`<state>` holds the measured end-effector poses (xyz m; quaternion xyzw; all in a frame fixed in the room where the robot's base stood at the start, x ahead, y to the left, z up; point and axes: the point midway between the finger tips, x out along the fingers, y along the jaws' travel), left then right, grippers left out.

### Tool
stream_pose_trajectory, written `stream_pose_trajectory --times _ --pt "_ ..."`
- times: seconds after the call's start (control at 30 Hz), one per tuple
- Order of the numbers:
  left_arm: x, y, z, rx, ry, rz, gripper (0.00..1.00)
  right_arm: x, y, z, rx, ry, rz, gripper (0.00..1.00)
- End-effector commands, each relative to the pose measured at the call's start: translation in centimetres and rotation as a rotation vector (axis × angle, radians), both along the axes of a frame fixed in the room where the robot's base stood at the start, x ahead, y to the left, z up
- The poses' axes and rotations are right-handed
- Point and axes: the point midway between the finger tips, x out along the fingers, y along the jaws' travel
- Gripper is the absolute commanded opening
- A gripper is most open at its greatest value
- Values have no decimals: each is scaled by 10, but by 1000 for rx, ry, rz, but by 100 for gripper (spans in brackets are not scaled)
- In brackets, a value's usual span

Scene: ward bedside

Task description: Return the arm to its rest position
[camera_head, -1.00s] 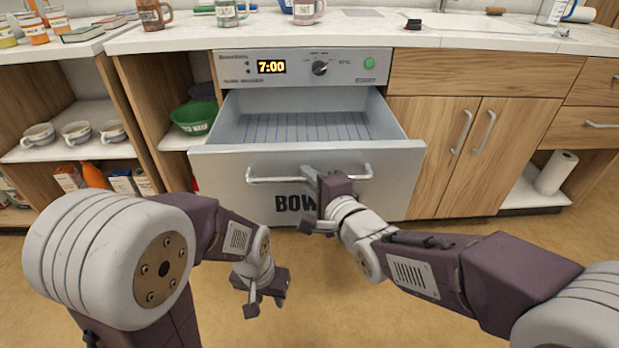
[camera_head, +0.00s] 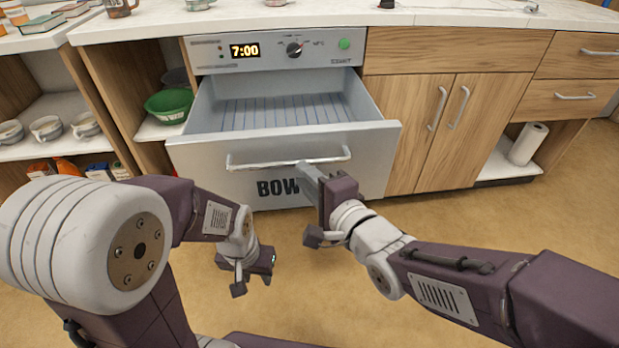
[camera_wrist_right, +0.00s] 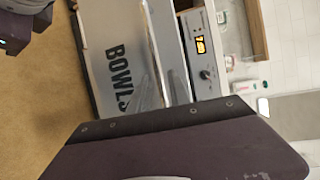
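My right gripper (camera_head: 308,207) is in front of the open grey drawer marked BOWLS (camera_head: 372,160). Its fingers are spread and nothing shows between them. The upper fingertip overlaps the drawer's bar handle (camera_head: 262,165) in the head view; I cannot tell whether they touch. The drawer front also shows in the right wrist view (camera_wrist_right: 105,40). My left gripper (camera_head: 252,283) hangs low over the floor, left of the right one, with fingers apart and empty.
The drawer stands pulled out under a control panel (camera_head: 270,52) reading 7:00, and its visible inside is empty. A green bowl (camera_head: 168,104) sits on a shelf left of it. A paper roll (camera_head: 527,144) stands at right. Open floor (camera_head: 480,215) lies before the cabinets.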

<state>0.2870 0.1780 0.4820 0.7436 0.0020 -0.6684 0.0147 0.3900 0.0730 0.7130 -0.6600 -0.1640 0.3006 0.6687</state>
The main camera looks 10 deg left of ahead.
Motion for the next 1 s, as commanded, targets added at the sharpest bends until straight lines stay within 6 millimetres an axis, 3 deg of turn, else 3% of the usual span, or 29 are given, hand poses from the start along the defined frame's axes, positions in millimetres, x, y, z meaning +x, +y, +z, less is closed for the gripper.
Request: stream_pose_trajectory --times 0.03,0.17,0.73,0.77,0.87,0.93,1.0 --pt "-1 0 -17 0 3 0 36 -3 -3 -8 3 -4 0 23" --pt "-1 0 -23 0 3 0 36 -9 -8 -5 0 -1 0 23" --pt "-1 0 -18 0 2 0 36 -7 -15 3 -2 2 -18 23" --pt "-1 0 -12 0 2 0 36 -1 -22 6 -5 6 -40 23" --pt "-1 0 17 0 2 0 36 34 -70 14 -33 53 -186 23" --pt "-1 0 40 0 2 0 36 56 -124 -4 -109 153 -324 23" --pt "-1 0 56 0 1 0 36 56 -178 -41 -322 272 -390 23"
